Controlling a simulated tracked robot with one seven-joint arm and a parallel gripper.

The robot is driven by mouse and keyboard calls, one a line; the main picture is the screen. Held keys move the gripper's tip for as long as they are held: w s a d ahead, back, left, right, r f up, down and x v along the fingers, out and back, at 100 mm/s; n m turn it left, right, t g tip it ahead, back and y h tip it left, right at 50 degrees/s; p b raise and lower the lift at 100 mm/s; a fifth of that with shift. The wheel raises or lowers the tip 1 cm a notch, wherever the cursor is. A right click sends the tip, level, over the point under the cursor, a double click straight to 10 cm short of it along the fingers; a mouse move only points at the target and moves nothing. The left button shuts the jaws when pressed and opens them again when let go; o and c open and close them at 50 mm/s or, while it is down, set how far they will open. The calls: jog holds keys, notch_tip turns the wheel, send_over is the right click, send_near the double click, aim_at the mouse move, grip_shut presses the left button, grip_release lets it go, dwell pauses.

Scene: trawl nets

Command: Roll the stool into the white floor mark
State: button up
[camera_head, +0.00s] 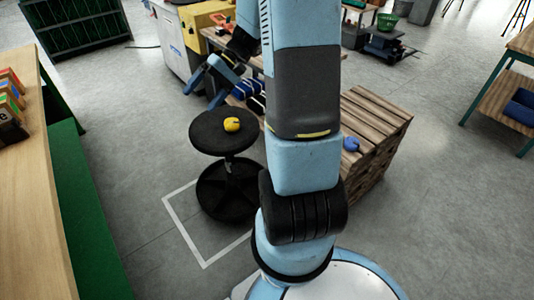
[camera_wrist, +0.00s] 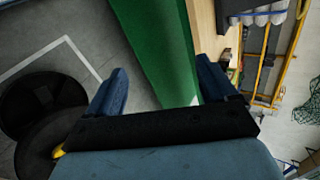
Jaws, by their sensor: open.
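The stool has a round black seat (camera_head: 208,137) on a post above a round black base (camera_head: 225,200). It stands upright. The white floor mark (camera_head: 184,232) is a taped outline on the grey floor. The base overlaps its far side, and bare floor shows inside its near left part. My arm hides the mark's right part. My gripper (camera_head: 208,88) is open and empty, beyond the stool and above seat height. In the wrist view its blue fingers (camera_wrist: 160,88) are apart; the stool (camera_wrist: 38,100) and a white line (camera_wrist: 42,57) show at left.
A yellow object (camera_head: 232,124) lies on the seat. A wooden bench with a green side (camera_head: 80,215) runs along the left. Stacked wooden slats (camera_head: 375,118) stand right of my arm. A workbench and a white cabinet (camera_head: 178,48) stand behind. Floor left of the mark is clear.

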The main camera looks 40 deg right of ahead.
aim_at(242, 142)
jog(key=w+d+f+m+t+y, duration=0.25)
jog(key=w+d+f+t, duration=0.2)
jog(key=d+f, duration=0.4)
jog(key=w+d+f+m+t+y, duration=0.1)
jog(key=w+d+f+m+t, duration=0.3)
jog(key=f, duration=0.7)
jog(key=s+d+f+m+t+h, duration=0.3)
jog(key=d+f+t+h, duration=0.15)
jog(key=f, duration=0.65)
jog(key=s+d+f+m+t+h, duration=0.35)
jog(key=d+f+h, duration=0.2)
jog(key=f, duration=0.45)
jog(key=shift+t+y, duration=0.25)
jog(key=shift+y, duration=0.2)
jog(key=x, duration=1.3)
jog(key=shift+w+d, duration=0.1)
jog(key=shift+w, duration=0.35)
jog(key=shift+c, duration=0.2)
grip_shut()
jog(key=shift+s+f, duration=0.1)
